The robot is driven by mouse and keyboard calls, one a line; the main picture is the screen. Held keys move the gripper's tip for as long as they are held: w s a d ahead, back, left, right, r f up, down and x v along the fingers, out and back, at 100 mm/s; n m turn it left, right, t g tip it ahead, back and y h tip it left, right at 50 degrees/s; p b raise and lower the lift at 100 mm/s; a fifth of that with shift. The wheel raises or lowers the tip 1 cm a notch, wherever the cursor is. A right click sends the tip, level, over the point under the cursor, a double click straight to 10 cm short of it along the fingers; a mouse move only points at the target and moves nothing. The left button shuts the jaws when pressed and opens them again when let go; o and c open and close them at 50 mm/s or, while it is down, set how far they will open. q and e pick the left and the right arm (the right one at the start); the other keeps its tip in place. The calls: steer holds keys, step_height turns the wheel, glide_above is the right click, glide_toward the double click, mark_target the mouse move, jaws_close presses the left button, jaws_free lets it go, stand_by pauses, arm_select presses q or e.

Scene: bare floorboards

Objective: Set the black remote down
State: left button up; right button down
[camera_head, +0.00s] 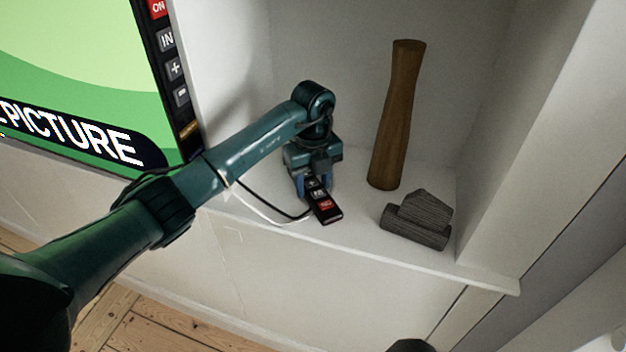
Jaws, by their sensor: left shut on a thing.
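The black remote (327,212) has a red button and grey buttons on its face. My left gripper (313,184) is shut on its far end, and the near end sticks out toward the shelf's front edge. The remote is at or just above the white shelf (352,217); I cannot tell whether it touches. My left arm reaches in from the left. My right gripper is not in view.
A tall brown wooden vase (397,115) stands behind and right of the remote. Grey carved blocks (418,219) lie near the shelf's front right. A screen (85,80) is at the left. A cable (262,207) runs beside the gripper.

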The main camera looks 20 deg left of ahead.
mark_target(313, 186)
arm_select(q)
steer(key=o, duration=0.6)
steer(key=shift+f, duration=0.15)
steer(key=o, duration=0.5)
steer(key=shift+c, duration=0.2)
step_height(313, 186, up, 12)
steer(key=b, duration=0.1)
steer(key=shift+r, duration=0.2)
